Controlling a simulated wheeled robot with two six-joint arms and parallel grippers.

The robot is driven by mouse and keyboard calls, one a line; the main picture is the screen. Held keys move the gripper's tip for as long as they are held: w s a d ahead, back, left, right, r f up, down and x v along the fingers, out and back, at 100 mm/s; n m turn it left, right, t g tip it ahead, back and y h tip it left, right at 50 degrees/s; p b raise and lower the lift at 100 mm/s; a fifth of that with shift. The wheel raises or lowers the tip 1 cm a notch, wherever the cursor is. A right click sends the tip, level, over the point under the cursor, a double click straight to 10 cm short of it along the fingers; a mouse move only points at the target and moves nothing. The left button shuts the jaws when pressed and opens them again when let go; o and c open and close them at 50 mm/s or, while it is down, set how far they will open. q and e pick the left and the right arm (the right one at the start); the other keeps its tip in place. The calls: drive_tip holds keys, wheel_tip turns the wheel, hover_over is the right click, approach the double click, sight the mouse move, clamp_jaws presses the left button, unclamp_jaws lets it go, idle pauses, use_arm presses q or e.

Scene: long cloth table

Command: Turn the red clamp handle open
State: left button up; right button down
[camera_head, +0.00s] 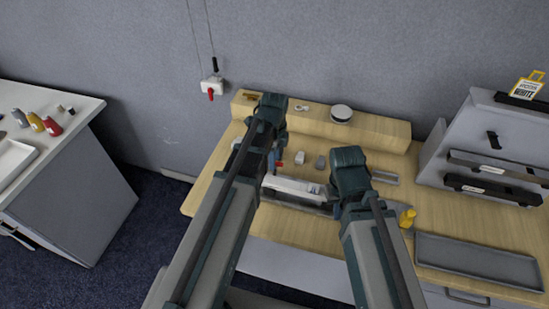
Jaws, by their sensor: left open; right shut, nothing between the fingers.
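A small red piece (280,164), which looks like the clamp handle, shows beside the lower end of my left arm, above the wooden worktop. My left gripper (272,160) is open and points down close to the red piece; whether it touches cannot be told. A long white and grey fixture (293,186) lies below it on the worktop, partly hidden by my arms. My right gripper (334,194) is shut and empty, low over the right end of this fixture, mostly hidden by its own wrist.
A wall switch box (211,87) has another red lever. A yellow item (407,217) and a grey tray (478,263) lie right. A rack (485,145) bounds the right; a white side table (75,120) stands left.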

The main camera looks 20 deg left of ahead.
use_arm(q)
wheel_tip(320, 180, up, 14)
drive_tip(key=p, duration=1.3)
drive_tip(key=shift+p, duration=0.3)
drive_tip(key=shift+f, duration=0.2)
drive_tip(key=s+d+f+n+y+b, duration=0.1)
drive_tip(key=s+d+f+n+b, duration=0.9)
drive_tip(key=s+f+n+b, duration=0.4)
drive_tip(key=shift+s+d+f+n+b, duration=0.25)
drive_tip(key=shift+s+n+b, duration=0.15)
